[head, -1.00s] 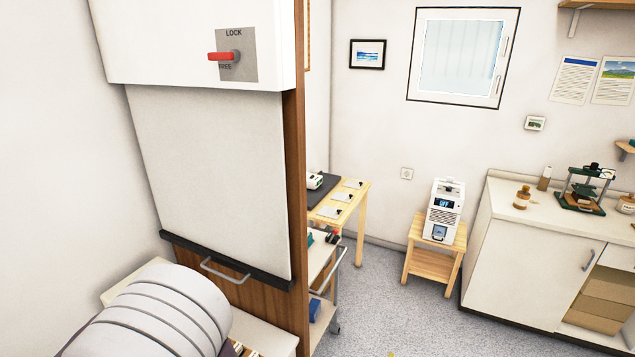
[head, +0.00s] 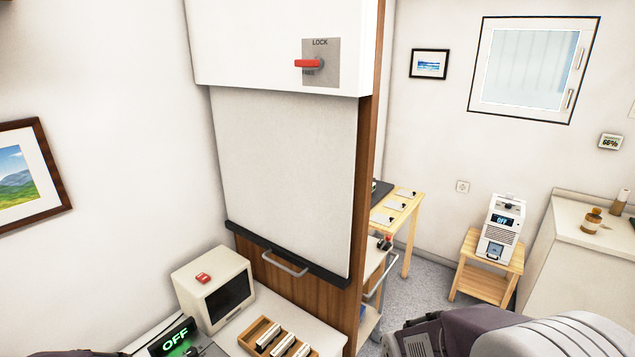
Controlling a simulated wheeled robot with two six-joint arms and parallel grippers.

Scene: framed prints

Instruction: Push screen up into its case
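The screen (head: 285,170) is a pale flat sheet that hangs down out of its white case (head: 250,45) on a wooden panel (head: 370,150). Its lower edge is a dark bar (head: 330,272) with a silver handle (head: 284,262). Part of my arm, white and grey, shows at the bottom right, apart from the screen. Neither gripper can be seen.
Below the screen, a counter holds a white monitor-like box (head: 215,285), a wooden tray (head: 256,333) with several items and a display (head: 175,338) reading OFF. A wooden stool (head: 487,265) bears a white device (head: 502,222). Some floor is clear between panel and stool.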

